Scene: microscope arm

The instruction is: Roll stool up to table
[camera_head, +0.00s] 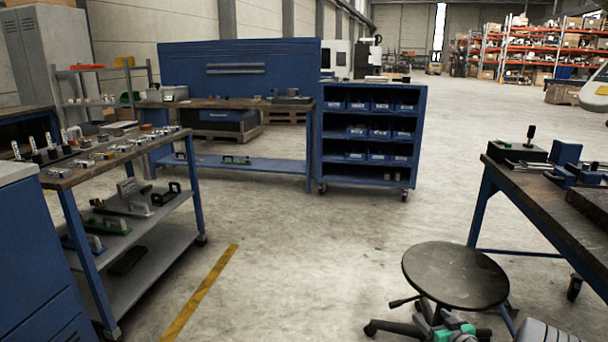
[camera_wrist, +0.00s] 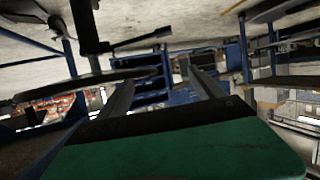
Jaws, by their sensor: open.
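The stool (camera_head: 455,275) has a round dark seat, a side lever and a dark wheeled base. It stands at the lower right in the head view, beside the near edge of the table (camera_head: 535,215) with a worn top and blue legs. My gripper (camera_head: 430,312) is low at the near side of the stool, partly hidden below the seat. In the wrist view, which is upside down, my gripper (camera_wrist: 158,75) has its two fingers apart with nothing between them. The stool's seat rim (camera_wrist: 85,84) and post show left of and behind the left finger. I cannot tell if they touch.
Vises and tools (camera_head: 570,165) lie on the table. A tool cart (camera_head: 130,200) stands at the left, and a blue bin shelf (camera_head: 370,135) and workbench (camera_head: 235,105) stand behind. The concrete floor (camera_head: 300,250) between them is clear, with a yellow line at the left.

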